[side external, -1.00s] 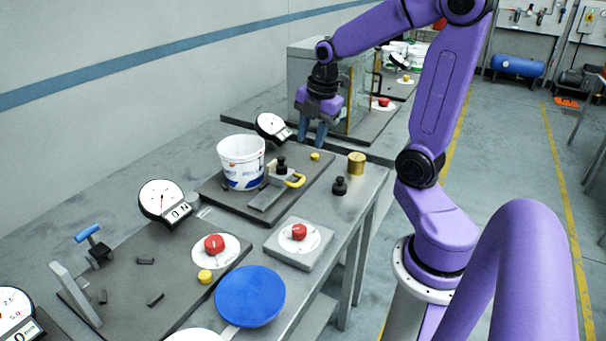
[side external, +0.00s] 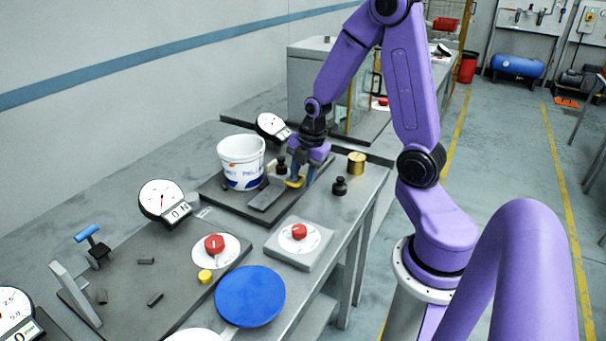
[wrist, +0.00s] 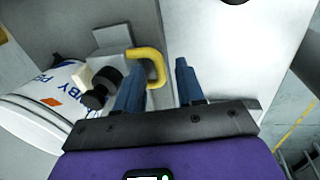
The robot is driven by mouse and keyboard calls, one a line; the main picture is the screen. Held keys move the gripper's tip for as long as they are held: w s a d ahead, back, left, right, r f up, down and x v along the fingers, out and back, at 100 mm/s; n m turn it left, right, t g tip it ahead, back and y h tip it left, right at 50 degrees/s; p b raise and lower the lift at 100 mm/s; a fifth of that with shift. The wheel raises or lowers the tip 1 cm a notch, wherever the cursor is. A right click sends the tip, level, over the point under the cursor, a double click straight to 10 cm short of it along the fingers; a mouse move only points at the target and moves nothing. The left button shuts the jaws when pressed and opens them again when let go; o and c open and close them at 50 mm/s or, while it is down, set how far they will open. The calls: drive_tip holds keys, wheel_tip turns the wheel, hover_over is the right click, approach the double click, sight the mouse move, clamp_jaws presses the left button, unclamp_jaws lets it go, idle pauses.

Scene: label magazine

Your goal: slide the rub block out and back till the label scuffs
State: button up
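The white bucket (side external: 241,150) with a blue-and-orange printed label (side external: 243,176) stands upright on a dark plate. It also shows in the wrist view (wrist: 35,112), lying across the left side of the picture. The rub block sits beside the bucket on a grey slide (side external: 266,196), with a yellow handle (side external: 294,183) and a black weight (side external: 281,168) by it. My gripper (side external: 301,176) is down at the handle. In the wrist view my gripper (wrist: 158,66) has its blue fingers apart, with the handle (wrist: 156,66) close to the left finger and a gap to the right finger.
A black weight (side external: 339,186) and a brass cylinder (side external: 356,163) stand right of the plate. A dial gauge (side external: 272,127) is behind the bucket, another (side external: 163,200) in front. A red-knobbed unit (side external: 299,232) and a blue disc (side external: 250,297) are nearer the camera.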

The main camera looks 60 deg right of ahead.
clamp_jaws()
drive_tip(key=shift+a, duration=3.9)
unclamp_jaws()
drive_tip(key=s+r, duration=0.3)
drive_tip(key=r, duration=1.4)
drive_tip(key=shift+s, duration=0.2)
